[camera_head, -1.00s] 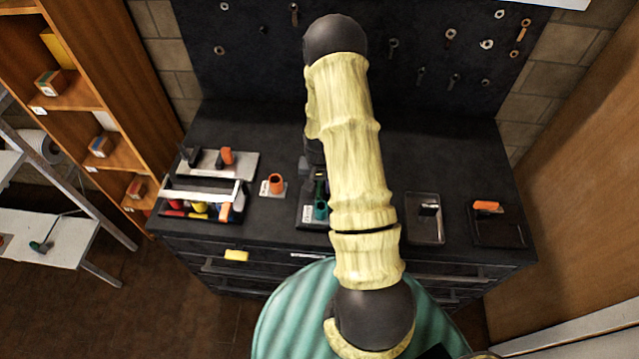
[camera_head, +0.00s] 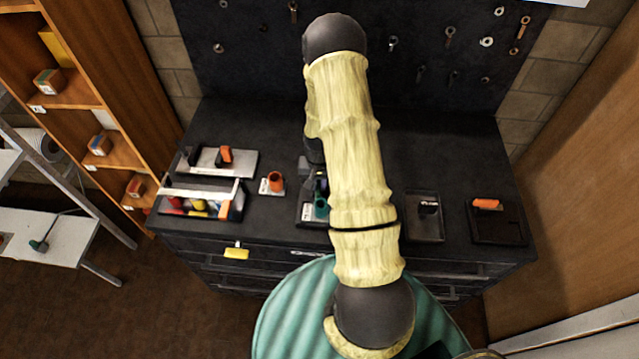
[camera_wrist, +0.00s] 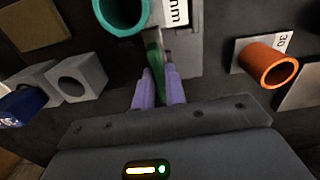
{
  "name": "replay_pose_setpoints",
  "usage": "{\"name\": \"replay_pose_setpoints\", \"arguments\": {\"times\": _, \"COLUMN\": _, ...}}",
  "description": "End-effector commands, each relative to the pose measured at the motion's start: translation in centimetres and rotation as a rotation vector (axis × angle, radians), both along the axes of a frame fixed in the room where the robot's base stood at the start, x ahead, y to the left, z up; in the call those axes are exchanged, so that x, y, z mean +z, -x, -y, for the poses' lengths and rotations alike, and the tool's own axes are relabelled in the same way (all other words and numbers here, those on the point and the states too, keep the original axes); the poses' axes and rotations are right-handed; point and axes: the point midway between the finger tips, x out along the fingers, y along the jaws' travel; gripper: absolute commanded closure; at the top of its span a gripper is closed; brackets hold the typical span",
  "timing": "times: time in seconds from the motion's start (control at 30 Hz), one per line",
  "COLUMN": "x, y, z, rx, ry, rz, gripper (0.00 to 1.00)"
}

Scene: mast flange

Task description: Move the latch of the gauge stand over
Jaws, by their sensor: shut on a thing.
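The gauge stand (camera_head: 307,216) is on the dark bench and is partly covered by my arm in the head view. It carries a teal ring (camera_head: 321,207), which shows at the top of the wrist view (camera_wrist: 122,28) beside a white label with "mm". A green latch piece (camera_wrist: 153,58) rises next to the ring on the grey plate (camera_wrist: 186,48). My gripper (camera_wrist: 159,82) has its two purple fingers shut on this green piece. The fingers hide its lower part. In the head view my arm mostly hides the gripper.
An orange ring on a plate marked 30 (camera_wrist: 268,66) stands to the right in the wrist view. A grey block with a hole (camera_wrist: 80,78) is to the left. In the head view, a tray with colored tools (camera_head: 203,200) is at left and dark trays (camera_head: 425,230) are at right.

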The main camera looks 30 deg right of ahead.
Motion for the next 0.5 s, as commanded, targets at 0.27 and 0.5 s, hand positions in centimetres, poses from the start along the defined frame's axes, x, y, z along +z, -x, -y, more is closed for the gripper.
{"name": "replay_pose_setpoints", "arguments": {"times": 0.27, "x": -0.15, "y": -0.03, "z": -0.02, "rx": 0.142, "ry": -0.001, "rz": 0.001, "gripper": 1.00}}
{"name": "replay_pose_setpoints", "arguments": {"times": 0.5, "x": -0.16, "y": -0.10, "z": -0.05, "rx": 0.346, "ry": 0.000, "rz": 0.002, "gripper": 1.00}}
